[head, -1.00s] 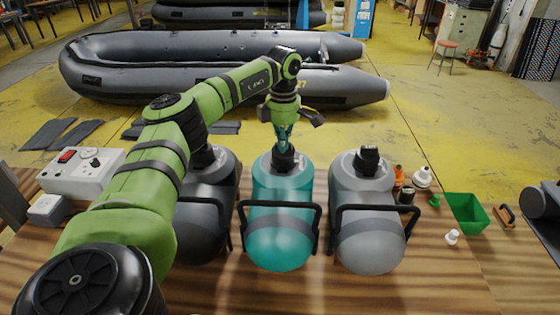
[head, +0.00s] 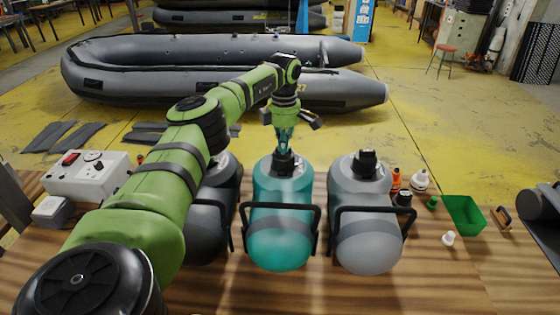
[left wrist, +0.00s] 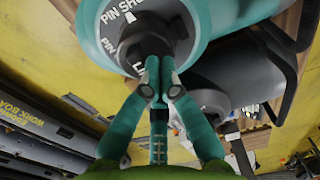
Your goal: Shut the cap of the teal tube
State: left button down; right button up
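The teal tube (head: 282,195) lies between a black tube and a grey tube on the wooden table, its far end towards the boats. A black cap or valve (head: 287,164) stands at its far end; whether it is open or shut is hard to tell. My left gripper (head: 284,150) points down at this black part. In the left wrist view, the fingertips (left wrist: 159,72) are close together against or just in front of the black part (left wrist: 140,45). They look shut with nothing clearly between them. The teal tube (left wrist: 215,15) fills the top there. My right gripper is not in view.
The grey tube (head: 365,215) stands to the right and the black tube (head: 208,225) to the left, partly behind my arm. Black handles arch over the tubes. Small bottles, a green bin (head: 466,214) and a white cap (head: 449,239) are at the right. A control box (head: 88,172) is left.

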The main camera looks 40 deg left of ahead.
pick_arm(q)
jog(key=shift+w+a+r, duration=0.1)
jog(key=shift+w+a, duration=0.1)
jog(key=shift+a, duration=0.1)
jog(key=shift+r+p, duration=0.5)
jog(key=shift+p, duration=0.05)
jog(key=r+p, duration=0.1)
jog(key=w+a+r+p, duration=0.1)
jog(key=p, duration=0.1)
jog(key=shift+w+r, duration=0.1)
jog(key=shift+r, duration=0.2)
jog(key=shift+r+p, duration=0.35)
jog(key=shift+p, duration=0.15)
jog(key=shift+s+d+r+p, duration=0.15)
jog(key=shift+d+r+p, duration=0.1)
jog(key=shift+r, duration=0.3)
jog(key=shift+s+d+r+p, duration=0.1)
jog(key=shift+r+p, duration=0.1)
jog(key=shift+r, duration=0.3)
jog(key=shift+f, duration=0.1)
jog(key=shift+w+a+f, duration=0.1)
